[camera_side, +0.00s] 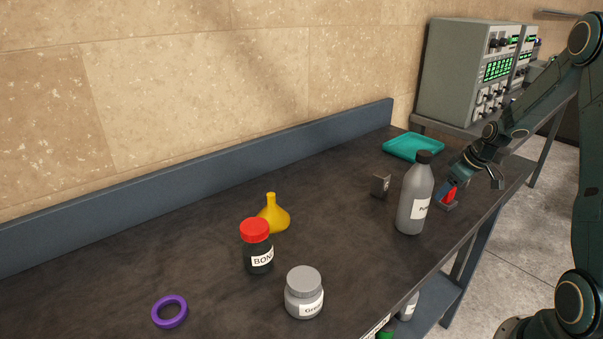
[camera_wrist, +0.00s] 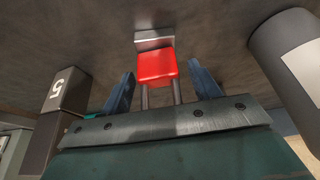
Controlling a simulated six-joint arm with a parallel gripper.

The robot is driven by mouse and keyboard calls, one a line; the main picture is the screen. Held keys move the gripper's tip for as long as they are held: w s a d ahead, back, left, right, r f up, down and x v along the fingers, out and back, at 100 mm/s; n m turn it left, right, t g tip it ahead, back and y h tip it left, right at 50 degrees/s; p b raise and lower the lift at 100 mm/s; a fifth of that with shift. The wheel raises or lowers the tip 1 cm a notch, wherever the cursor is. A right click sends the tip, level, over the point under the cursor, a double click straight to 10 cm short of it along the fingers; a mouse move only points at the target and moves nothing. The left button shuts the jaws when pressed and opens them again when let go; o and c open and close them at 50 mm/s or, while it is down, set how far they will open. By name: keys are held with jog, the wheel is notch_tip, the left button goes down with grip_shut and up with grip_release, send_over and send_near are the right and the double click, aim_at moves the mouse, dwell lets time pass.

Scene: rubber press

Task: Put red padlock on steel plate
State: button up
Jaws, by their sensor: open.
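The red padlock (camera_wrist: 156,66) lies between my gripper's two blue fingers in the wrist view, with its metal shackle toward my gripper. It also shows in the side view (camera_side: 450,194), low at the bench's right end. The steel plate (camera_wrist: 152,41) is a small grey piece directly at the padlock's far end; in the side view it shows at the padlock's foot (camera_side: 451,206). The padlock appears to stand on it, though the contact is hard to see. My gripper (camera_wrist: 162,88) is open, with a gap between each finger and the padlock. In the side view my gripper (camera_side: 446,190) is partly hidden.
A grey bottle with a black cap (camera_side: 414,198) stands close by. A dark block marked 5 (camera_wrist: 66,92) is on the other side. A teal tray (camera_side: 412,147) lies behind.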

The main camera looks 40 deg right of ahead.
jog(key=shift+r, duration=0.15)
jog(key=v, duration=1.2)
dwell(0.4)
jog(key=s+a+r, duration=0.1)
jog(key=a+r, duration=0.3)
jog(key=a, duration=0.6)
jog(key=a+r, duration=0.4)
jog(key=a, duration=0.5)
jog(key=s+a+r+t, duration=0.1)
jog(key=s+a, duration=1.1)
jog(key=shift+r, duration=0.1)
